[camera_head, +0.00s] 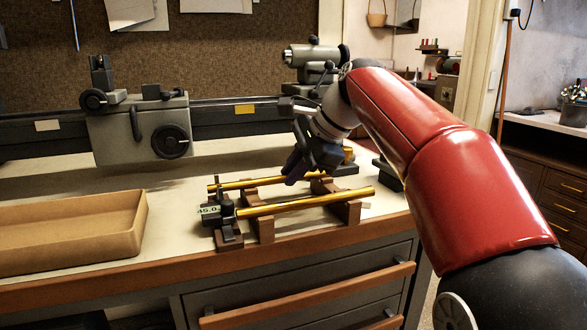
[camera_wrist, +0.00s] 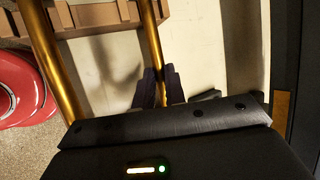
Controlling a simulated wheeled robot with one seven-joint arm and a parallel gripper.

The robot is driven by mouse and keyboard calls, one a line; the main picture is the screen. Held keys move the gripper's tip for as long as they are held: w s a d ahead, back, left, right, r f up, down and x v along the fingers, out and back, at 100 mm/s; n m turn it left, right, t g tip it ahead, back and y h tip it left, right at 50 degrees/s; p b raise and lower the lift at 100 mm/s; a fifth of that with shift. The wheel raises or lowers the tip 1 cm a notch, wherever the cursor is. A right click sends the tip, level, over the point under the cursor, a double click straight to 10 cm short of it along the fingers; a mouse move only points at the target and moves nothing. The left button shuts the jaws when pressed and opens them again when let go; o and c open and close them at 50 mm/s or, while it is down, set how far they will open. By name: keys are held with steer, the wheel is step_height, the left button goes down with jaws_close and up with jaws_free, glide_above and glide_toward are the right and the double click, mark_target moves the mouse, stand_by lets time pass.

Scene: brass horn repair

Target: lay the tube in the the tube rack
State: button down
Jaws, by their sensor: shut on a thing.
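My gripper (camera_head: 292,181) is shut on a brass tube (camera_head: 240,184) at the rear of the wooden tube rack (camera_head: 346,212). In the wrist view the fingers (camera_wrist: 159,88) close on either side of this tube (camera_wrist: 151,45), with its middle part hidden by the gripper in the head view. The tube lies roughly along the rack, level with its far side; I cannot tell whether it touches the supports. A second brass tube (camera_head: 305,202) rests across the rack's front; it also shows in the wrist view (camera_wrist: 52,60), beside the rack (camera_wrist: 92,15).
A gauge reading 45.0 (camera_head: 209,210) stands at the rack's left end. An open tan tray (camera_head: 70,253) sits at the left of the bench. A grey lathe (camera_head: 140,128) runs along the back. Bare bench top (camera_head: 178,211) lies between tray and rack.

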stand_by(0.3)
steer(key=c, duration=1.4)
jaws_free()
steer(key=shift+o, duration=0.2)
